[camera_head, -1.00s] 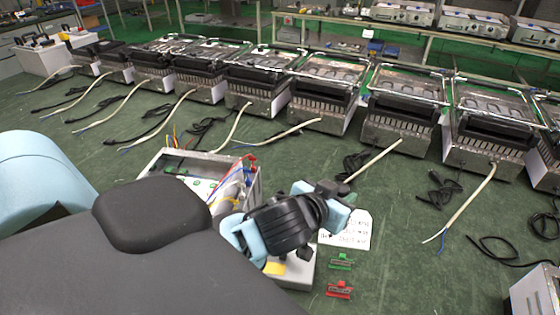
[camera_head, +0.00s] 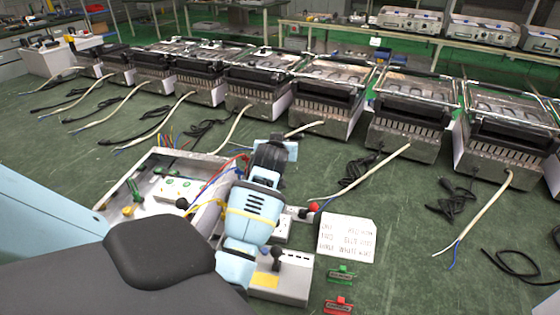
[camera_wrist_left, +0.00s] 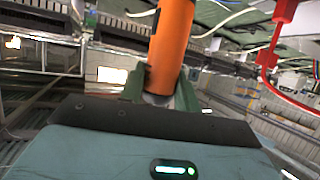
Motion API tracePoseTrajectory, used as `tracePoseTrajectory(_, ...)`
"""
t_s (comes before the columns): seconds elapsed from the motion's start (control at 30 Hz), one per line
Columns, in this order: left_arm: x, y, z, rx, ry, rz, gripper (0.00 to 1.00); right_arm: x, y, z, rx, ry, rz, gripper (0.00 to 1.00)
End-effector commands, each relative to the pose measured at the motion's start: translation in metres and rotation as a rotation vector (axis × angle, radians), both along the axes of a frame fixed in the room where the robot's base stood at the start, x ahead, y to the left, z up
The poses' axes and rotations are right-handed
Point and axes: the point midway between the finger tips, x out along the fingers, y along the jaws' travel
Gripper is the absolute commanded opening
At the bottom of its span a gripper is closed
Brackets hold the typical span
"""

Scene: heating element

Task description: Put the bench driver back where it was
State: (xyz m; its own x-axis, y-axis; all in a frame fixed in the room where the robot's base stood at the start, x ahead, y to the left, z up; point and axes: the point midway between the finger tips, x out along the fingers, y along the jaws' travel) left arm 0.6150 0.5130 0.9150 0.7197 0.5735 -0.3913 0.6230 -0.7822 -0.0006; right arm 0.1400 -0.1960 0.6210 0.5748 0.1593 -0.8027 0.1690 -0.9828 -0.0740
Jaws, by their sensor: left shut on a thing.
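The bench driver (camera_wrist_left: 172,42) shows in the left wrist view as an orange handle. My left gripper (camera_wrist_left: 160,88) is shut on it, with a green finger on each side of the handle's lower end. The driver's far end runs out of the top of that view. In the head view my left wrist (camera_head: 255,205) is over the right side of an open metal box, and I cannot make out the driver there. The place where the driver was cannot be told from these frames. My right gripper is not in view.
The open metal box (camera_head: 120,213) holds wires and green parts. A grey block with a yellow label (camera_head: 290,289) stands close below my wrist. A written card (camera_head: 347,238), a green clip (camera_head: 341,274) and a red clip (camera_head: 338,305) lie to the right. Grills (camera_head: 408,108) line the back.

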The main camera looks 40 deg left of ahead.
Motion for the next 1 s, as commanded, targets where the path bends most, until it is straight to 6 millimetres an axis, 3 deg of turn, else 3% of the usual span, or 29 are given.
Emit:
tracePoseTrajectory(0.1, 0.002, 0.007, -0.017, -0.001, -0.005, 0.019, 0.0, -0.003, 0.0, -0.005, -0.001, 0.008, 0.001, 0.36)
tracePoseTrajectory(0.43, 0.003, 0.011, -0.03, 0.004, -0.006, 0.027, 0.0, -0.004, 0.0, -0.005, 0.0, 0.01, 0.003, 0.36)
tracePoseTrajectory(0.73, 0.002, 0.01, -0.078, 0.003, -0.003, 0.027, 0.0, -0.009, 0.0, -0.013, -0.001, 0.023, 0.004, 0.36)
tracePoseTrajectory(1.0, 0.003, 0.01, -0.086, 0.003, -0.008, 0.027, 0.0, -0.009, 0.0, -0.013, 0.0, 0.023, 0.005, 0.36)
